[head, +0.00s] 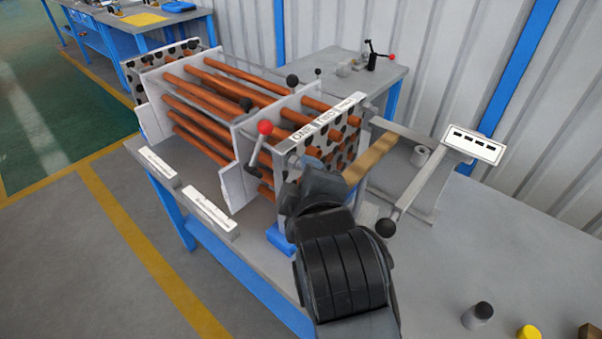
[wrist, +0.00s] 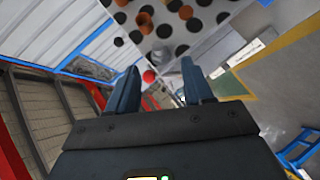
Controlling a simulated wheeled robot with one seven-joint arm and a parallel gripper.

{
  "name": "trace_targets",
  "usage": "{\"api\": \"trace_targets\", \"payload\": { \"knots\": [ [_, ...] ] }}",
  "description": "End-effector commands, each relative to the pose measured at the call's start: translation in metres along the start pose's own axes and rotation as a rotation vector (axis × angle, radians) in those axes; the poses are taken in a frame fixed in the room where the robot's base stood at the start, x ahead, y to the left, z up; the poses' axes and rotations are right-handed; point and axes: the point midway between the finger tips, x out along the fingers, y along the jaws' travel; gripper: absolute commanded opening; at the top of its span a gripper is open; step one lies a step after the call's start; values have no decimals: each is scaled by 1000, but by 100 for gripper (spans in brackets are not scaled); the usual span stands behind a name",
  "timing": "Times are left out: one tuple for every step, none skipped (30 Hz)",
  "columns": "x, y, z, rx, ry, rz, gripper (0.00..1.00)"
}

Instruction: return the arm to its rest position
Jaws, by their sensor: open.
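My gripper (wrist: 159,76) is open in the wrist view, its two dark fingers apart with nothing held between them. In the head view my dark arm comes up from the lower middle, and its wrist end is just in front of the near end of the flanged shell frame. The fingertips are hidden there. The flanged shell (head: 239,136) has copper-coloured tubes between pale plates. Its near perforated plate also shows at the top of the wrist view (wrist: 178,40). I cannot tell whether my gripper touches it.
A red-knobbed lever (head: 265,128) stands at the shell's near side. Right of my arm, a black-knobbed lever (head: 386,228) and a labelled white panel (head: 473,145) stick out. A dark-capped cylinder (head: 478,315) and a yellow cap (head: 528,333) sit on the bench (head: 525,255), whose right side is mostly clear.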

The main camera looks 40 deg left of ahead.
Motion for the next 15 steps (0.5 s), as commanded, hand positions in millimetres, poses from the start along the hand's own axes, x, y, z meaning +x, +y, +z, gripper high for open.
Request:
{"api": "trace_targets", "payload": {
  "knots": [
    [-6, -1, 1, 2, 0, 0, 51],
    [-10, -1, 0, 2, 0, 0, 51],
    [-14, -1, 0, 2, 0, 0, 51],
    [-16, -1, 0, 2, 0, 0, 51],
    [-18, -1, 0, 1, 0, 0, 51],
    [-20, 0, 0, 1, 0, 0, 51],
    [-20, 0, 0, 1, 0, -1, 51],
    [-21, 0, 0, 1, -1, -1, 51],
    [-22, 0, 0, 1, -1, -1, 51],
    [-22, 0, 0, 0, -1, -1, 51],
    [-22, 0, 0, 0, -1, -1, 51],
    [-22, 0, 0, 0, -1, -1, 51],
    [-22, 0, 0, 0, -1, -1, 51],
    [-22, 0, 0, 0, -1, -1, 51],
    [-22, 0, 0, 0, -1, -1, 51]
  ]
}}
